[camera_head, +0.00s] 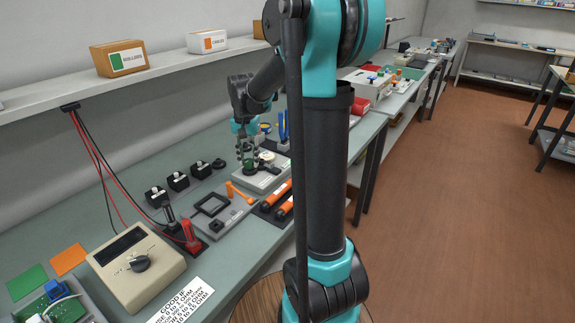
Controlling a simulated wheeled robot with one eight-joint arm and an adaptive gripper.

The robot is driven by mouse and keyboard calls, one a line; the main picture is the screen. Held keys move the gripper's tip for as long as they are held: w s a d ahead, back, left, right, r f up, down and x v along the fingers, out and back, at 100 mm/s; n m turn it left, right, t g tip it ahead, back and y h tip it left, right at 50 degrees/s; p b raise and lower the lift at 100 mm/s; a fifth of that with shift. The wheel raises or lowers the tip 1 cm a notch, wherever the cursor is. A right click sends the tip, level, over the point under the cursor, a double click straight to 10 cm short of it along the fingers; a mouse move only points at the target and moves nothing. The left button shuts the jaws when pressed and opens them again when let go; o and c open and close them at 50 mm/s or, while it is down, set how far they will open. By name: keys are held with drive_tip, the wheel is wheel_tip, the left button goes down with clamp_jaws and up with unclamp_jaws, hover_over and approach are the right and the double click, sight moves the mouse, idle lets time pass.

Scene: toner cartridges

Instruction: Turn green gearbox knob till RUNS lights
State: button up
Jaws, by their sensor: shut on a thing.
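My gripper (247,158) points down over a pale grey block (262,182) in the middle of the workbench. It is shut on a small dark green thing at the block's left end, which looks like the green gearbox knob. The fingers cover most of the knob, so its angle cannot be read. A pale round part sits on the block just right of the fingers. I cannot make out a RUNS light or its state at this size.
Orange-handled tools (273,201) and a grey tray with a black frame (212,204) lie in front of the block. Black blocks (178,180) stand to its left. A beige meter (137,268) is at the front left. A shelf with boxes (118,58) hangs behind. My arm hides the right.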

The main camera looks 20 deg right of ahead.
drive_tip(key=m, duration=1.3)
drive_tip(key=o, duration=0.9)
